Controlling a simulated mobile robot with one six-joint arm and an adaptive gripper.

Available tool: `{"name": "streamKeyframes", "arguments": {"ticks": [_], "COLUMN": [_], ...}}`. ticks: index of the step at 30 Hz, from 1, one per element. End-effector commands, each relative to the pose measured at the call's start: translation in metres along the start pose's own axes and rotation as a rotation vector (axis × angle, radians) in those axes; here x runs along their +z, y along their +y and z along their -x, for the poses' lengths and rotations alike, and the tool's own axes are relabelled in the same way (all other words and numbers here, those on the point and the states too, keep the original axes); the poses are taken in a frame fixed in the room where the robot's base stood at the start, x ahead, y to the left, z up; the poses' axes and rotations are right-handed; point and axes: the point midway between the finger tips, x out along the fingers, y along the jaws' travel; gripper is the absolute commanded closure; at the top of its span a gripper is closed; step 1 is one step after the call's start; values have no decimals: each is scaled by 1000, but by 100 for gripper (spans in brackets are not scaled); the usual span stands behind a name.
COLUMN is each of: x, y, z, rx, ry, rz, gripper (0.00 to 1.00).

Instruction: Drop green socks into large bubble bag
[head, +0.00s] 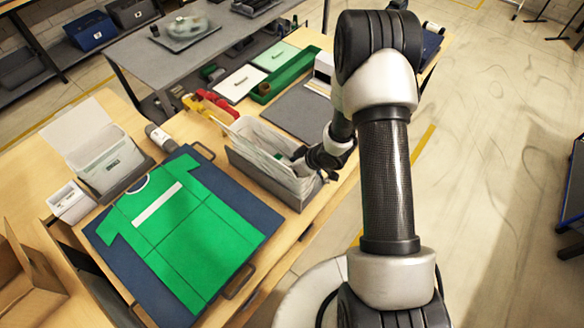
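My gripper (312,163) is at the right end of a grey bin (254,180) on the wooden table, low over its rim. My own arm hides part of it, and I cannot see whether its fingers are open or hold anything. The bin holds several upright white and grey bags or envelopes (252,135). I cannot tell which is the large bubble bag. I cannot make out any green socks; a small green patch shows among the bags near the gripper, too small to identify.
A green shirt (185,228) lies flat on a dark blue board (110,262) at the front left. A grey open box (118,178) with cards stands behind it.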

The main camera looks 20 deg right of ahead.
Motion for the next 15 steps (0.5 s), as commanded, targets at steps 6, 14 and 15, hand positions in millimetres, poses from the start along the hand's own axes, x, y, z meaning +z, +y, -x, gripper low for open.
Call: {"name": "streamKeyframes", "arguments": {"ticks": [6, 14, 15], "x": [2, 2, 2], "y": [0, 0, 0], "z": [1, 1, 1], "rx": [0, 0, 0], "ry": [0, 0, 0], "rz": [-1, 0, 0], "gripper": [78, 47, 44]}}
